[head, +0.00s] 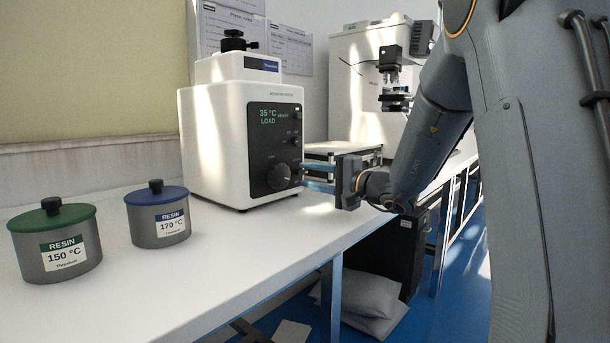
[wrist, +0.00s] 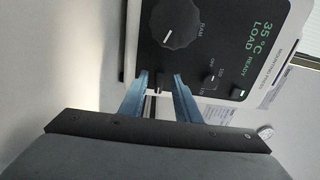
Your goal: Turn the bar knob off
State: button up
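The white press (head: 215,130) stands on the bench with a black front panel. The panel carries a large round dark knob (head: 278,176), marked RAM in the wrist view (wrist: 175,22). A small dark bar-shaped piece (wrist: 160,82) shows at the panel's lower edge in the wrist view, between my fingertips; its setting cannot be read. My gripper (head: 304,174) is in front of the panel's lower right part. Its two blue fingers (wrist: 160,76) are apart, one on each side of the small piece, with gaps visible. The head view hides this piece behind the fingers.
The panel display (head: 268,115) reads 35 °C LOAD, with a small selector (wrist: 210,80) marked OFF beside it. A green-lidded resin pot (head: 55,245) and a blue-lidded one (head: 158,218) stand left on the bench. A microscope-like device (head: 394,80) stands behind.

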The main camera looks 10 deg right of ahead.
jog(key=v, duration=0.5)
jog(key=shift+s+d+p, duration=0.25)
jog(key=shift+s+p, duration=0.05)
jog(key=shift+p, duration=0.05)
